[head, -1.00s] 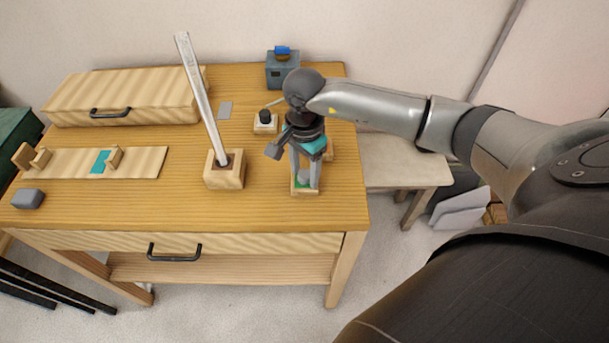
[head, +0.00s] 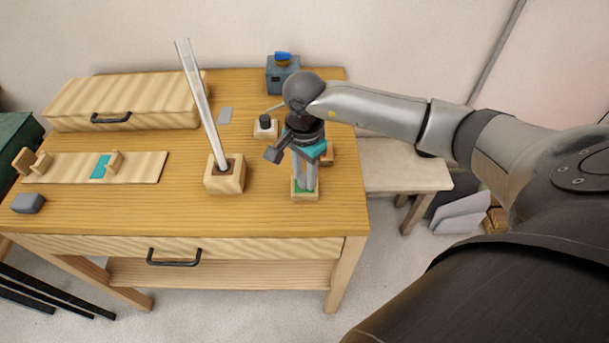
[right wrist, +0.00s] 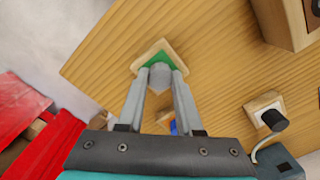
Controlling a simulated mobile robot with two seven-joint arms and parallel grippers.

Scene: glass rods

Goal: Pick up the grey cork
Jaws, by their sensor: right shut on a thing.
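The grey cork (right wrist: 160,76) shows in the right wrist view between the fingertips of my right gripper (right wrist: 158,88), which is shut on it. The cork is at a small wooden block with a green top (right wrist: 147,60). In the head view, my right gripper (head: 305,183) points down over this block (head: 304,196) near the table's front right. The fingers mostly hide the cork there. I cannot tell whether the cork touches the green top. My left gripper is not in view.
A wooden block (head: 224,179) with a tall leaning glass rod (head: 203,110) stands left of my right gripper. A small block with a black knob (head: 265,127) and a dark blue box (head: 282,73) are behind. A grey block (head: 28,203) lies far left.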

